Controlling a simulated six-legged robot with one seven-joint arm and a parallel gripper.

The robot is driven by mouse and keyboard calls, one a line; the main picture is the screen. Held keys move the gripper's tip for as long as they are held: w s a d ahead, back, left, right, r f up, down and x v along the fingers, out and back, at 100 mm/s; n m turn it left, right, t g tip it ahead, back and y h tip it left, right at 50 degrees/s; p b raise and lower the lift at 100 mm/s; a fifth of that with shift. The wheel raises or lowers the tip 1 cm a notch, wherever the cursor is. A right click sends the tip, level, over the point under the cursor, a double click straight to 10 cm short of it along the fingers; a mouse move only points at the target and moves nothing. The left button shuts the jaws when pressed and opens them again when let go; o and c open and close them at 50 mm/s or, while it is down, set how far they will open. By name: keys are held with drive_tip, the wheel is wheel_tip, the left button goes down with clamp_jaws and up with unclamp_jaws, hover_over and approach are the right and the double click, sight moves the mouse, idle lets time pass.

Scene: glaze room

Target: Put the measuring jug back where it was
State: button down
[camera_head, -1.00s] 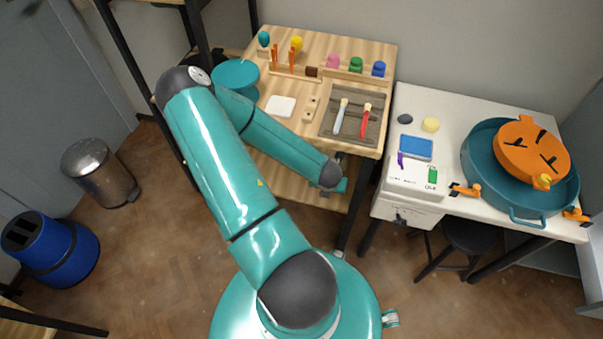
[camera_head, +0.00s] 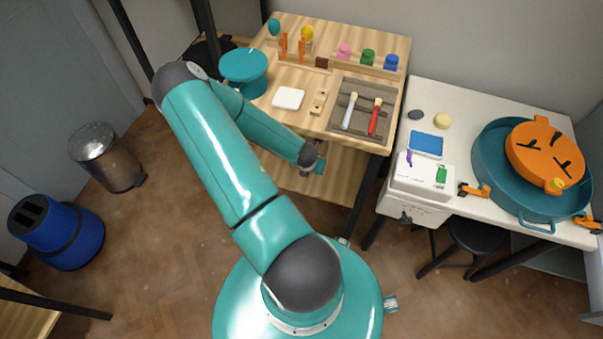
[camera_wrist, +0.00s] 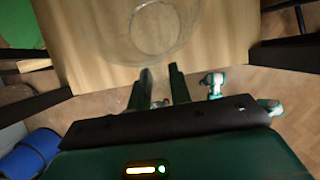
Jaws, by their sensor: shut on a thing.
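The measuring jug (camera_wrist: 140,28) is a clear, see-through vessel with a round outline in the wrist view. It is just beyond my fingertips, over a pale wooden surface. My gripper (camera_wrist: 162,72) is shut on the near side of the jug. The two dark fingers look close together there. In the head view my gripper (camera_head: 317,164) is low at the front edge of the wooden workbench, near its lower shelf (camera_head: 285,171). I cannot make out the jug in the head view. Whether the jug touches the wood beneath it I cannot tell.
The wooden bench top (camera_head: 290,76) holds a teal turntable (camera_head: 244,66), a white tile (camera_head: 288,98) and a tool tray (camera_head: 345,97). A white table (camera_head: 455,95) with a teal basin (camera_head: 487,160) stands right. A bin (camera_head: 105,155) and blue container (camera_head: 55,232) stand left.

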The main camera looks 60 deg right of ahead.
drive_tip(key=shift+w+d+f, duration=0.1)
drive_tip(key=shift+w+f, duration=0.55)
drive_tip(key=shift+f, duration=0.7)
drive_tip(key=shift+w+d+f, duration=0.15)
drive_tip(key=shift+w+f, duration=0.45)
drive_tip(key=shift+f, duration=0.7)
drive_tip(key=shift+w+d+f, duration=0.1)
drive_tip(key=shift+w+f, duration=0.55)
drive_tip(key=shift+f, duration=0.7)
drive_tip(key=c, duration=1.3)
unclamp_jaws()
drive_tip(key=shift+f, duration=0.1)
drive_tip(key=v, duration=1.2)
